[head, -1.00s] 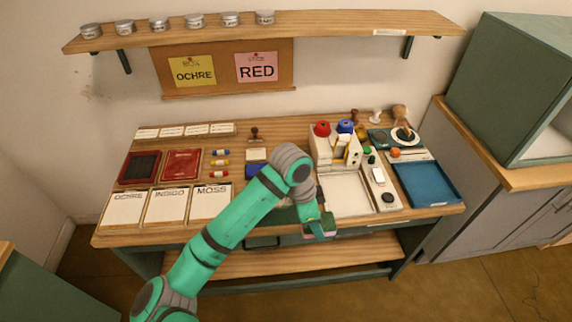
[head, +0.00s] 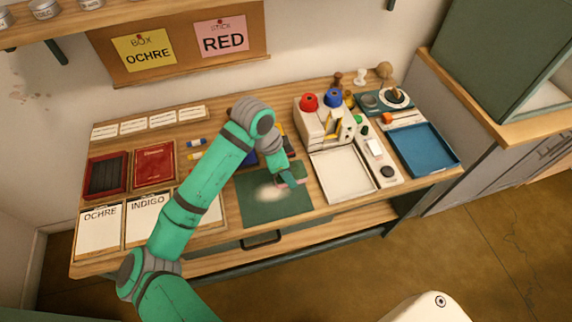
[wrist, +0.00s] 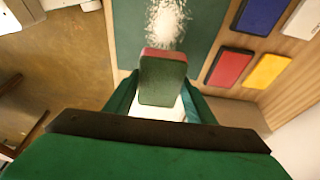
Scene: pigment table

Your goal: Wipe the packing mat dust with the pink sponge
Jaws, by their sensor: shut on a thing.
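The green packing mat (head: 262,213) lies at the front middle of the table, also in the wrist view (wrist: 128,30). A pale patch of dust (head: 268,192) lies on it, seen as white grains in the wrist view (wrist: 166,22). My gripper (head: 287,181) is over the right part of the mat. It is shut on the sponge (wrist: 163,80), which shows a green face and a pinkish-red edge between my fingers. The sponge appears beside the dust; whether it touches the mat I cannot tell.
A white tray (head: 345,176) and a white stand with red and blue knobs (head: 322,124) are right of the mat. A blue tray (head: 428,150) is further right. Paper cards (head: 100,232) lie left. Red (wrist: 230,67) and yellow (wrist: 268,71) pads sit beside the mat.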

